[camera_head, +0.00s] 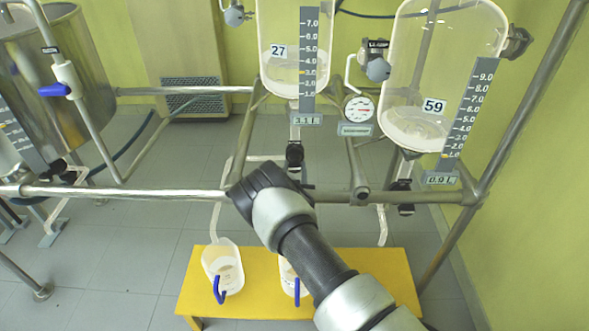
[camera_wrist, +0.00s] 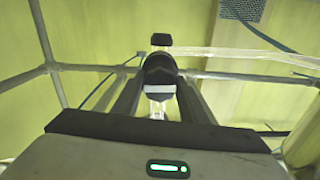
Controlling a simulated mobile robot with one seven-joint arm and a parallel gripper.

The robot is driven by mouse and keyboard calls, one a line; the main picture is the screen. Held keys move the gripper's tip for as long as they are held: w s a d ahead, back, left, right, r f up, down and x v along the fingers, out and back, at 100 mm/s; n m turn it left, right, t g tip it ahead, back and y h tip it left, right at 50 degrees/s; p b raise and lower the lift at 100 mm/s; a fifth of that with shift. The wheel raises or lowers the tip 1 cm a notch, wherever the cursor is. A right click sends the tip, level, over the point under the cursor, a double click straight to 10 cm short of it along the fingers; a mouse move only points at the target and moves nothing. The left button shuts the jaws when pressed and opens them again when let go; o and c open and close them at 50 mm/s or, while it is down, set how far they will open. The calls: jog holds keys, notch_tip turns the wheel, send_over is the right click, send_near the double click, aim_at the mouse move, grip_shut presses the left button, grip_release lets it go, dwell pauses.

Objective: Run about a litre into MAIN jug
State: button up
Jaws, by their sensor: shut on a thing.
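My gripper (camera_head: 262,182) is in front of the rail, below vessel 27 (camera_head: 282,75). In the wrist view my gripper (camera_wrist: 158,92) is shut on a black valve part (camera_wrist: 159,70) with a clear tube running off to the right. A second jug (camera_head: 287,272) is partly hidden by my arm. Both have blue handles; I cannot read their labels.
A yellow bench (camera_head: 350,262) carries the jugs. A metal rail (camera_head: 130,192) crosses the front. A steel vessel (camera_head: 75,85) stands left. A gauge (camera_head: 359,108) sits between the vessels.

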jog(key=shift+f+n, duration=0.1)
jog(key=shift+n, duration=2.8)
jog(key=shift+s, duration=0.1)
jog(key=o, duration=1.1)
jog(key=shift+c, duration=0.2)
jog(key=shift+s, duration=0.1)
jog(key=s+p, duration=0.4)
jog(key=s, duration=1.3)
jog(key=shift+s+d, duration=0.1)
